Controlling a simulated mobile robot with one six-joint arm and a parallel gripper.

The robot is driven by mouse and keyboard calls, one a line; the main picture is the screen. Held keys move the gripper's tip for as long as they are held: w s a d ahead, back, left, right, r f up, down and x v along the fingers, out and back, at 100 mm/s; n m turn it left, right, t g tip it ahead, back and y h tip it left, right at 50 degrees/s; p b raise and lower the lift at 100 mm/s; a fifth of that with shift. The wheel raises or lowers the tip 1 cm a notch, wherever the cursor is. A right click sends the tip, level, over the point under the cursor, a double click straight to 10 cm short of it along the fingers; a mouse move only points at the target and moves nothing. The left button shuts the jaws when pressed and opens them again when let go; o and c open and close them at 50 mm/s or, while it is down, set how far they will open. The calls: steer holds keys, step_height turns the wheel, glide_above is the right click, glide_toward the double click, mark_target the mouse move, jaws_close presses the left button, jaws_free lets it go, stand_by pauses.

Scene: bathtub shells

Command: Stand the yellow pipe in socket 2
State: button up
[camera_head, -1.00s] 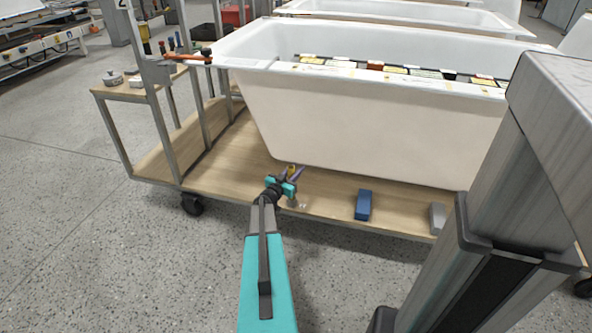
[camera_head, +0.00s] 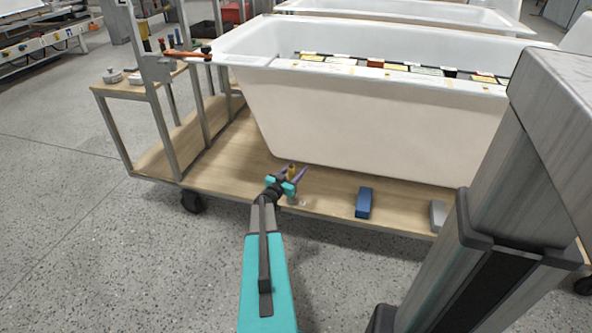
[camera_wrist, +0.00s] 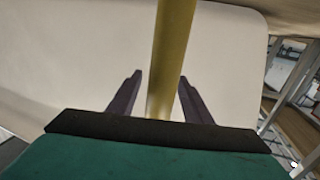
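The yellow pipe (camera_head: 291,172) shows in the head view as a short piece at my gripper, low in front of the white tub. In the wrist view the yellow pipe (camera_wrist: 172,50) runs from the top edge down between the fingers. My gripper (camera_head: 296,172) has two purple fingers spread apart. In the wrist view my gripper (camera_wrist: 160,76) is open, with a clear gap on the pipe's left and little or none on its right. The pipe's lower end is hidden behind the gripper body. I cannot make out socket 2.
The white bathtub (camera_head: 370,120) stands on a wooden trolley deck (camera_head: 225,165), close behind my gripper. A blue block (camera_head: 364,202) and a grey block (camera_head: 438,215) lie along the deck's front edge to the right. Metal posts (camera_head: 150,90) rise at the left. The floor in front is clear.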

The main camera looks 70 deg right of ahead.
steer(key=p+v, duration=0.3)
steer(key=v, duration=1.1)
stand_by(0.9)
